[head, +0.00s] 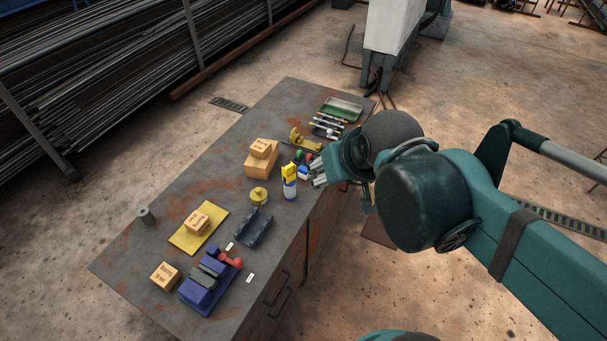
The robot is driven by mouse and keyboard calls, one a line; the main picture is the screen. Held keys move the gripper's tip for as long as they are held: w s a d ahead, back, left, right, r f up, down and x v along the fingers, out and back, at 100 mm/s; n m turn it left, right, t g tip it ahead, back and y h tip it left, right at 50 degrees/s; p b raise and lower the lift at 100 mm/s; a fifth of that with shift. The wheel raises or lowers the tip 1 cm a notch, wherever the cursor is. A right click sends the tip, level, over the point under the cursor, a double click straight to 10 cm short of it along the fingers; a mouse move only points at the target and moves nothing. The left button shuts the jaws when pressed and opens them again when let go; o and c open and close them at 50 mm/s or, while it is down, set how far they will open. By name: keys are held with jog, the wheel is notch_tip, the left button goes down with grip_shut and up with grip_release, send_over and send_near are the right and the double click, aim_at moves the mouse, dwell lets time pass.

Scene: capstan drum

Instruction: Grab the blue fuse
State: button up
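A small blue piece (303,173), which may be the blue fuse, lies on the dark worktable (125,255), right of the middle of its length. It is too small here to make out its shape. A red piece (309,157) and a green piece (299,155) lie just behind it. My gripper (319,173) is at the table's right edge, close to the right of the blue piece. Grey finger-like parts show there, but my wrist hides much of the gripper. I cannot tell whether it is open or touches anything.
A yellow-topped bottle (289,182) stands close in front of the blue piece. A wooden box (261,163), yellow cylinder (259,197), dark cradle (254,230) and purple-blue device (198,292) are also on the table. A green tray (341,109) sits at the far end.

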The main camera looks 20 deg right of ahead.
jog(key=w+d+f+m+g+b, duration=0.1)
jog(key=w+f+m+g+b, duration=0.15)
jog(key=w, duration=0.85)
jog(key=m+g+b, duration=0.4)
jog(key=m+b, duration=0.3)
jog(key=b, duration=0.2)
send_over(304, 169)
notch_tip(304, 169, down, 31)
jog(key=shift+a+f, duration=0.1)
jog(key=shift+f, duration=0.1)
jog(key=shift+w+f, duration=0.1)
jog(key=shift+f, duration=0.35)
jog(key=shift+f, duration=0.1)
jog(key=shift+f, duration=1.2)
jog(key=shift+f, duration=0.1)
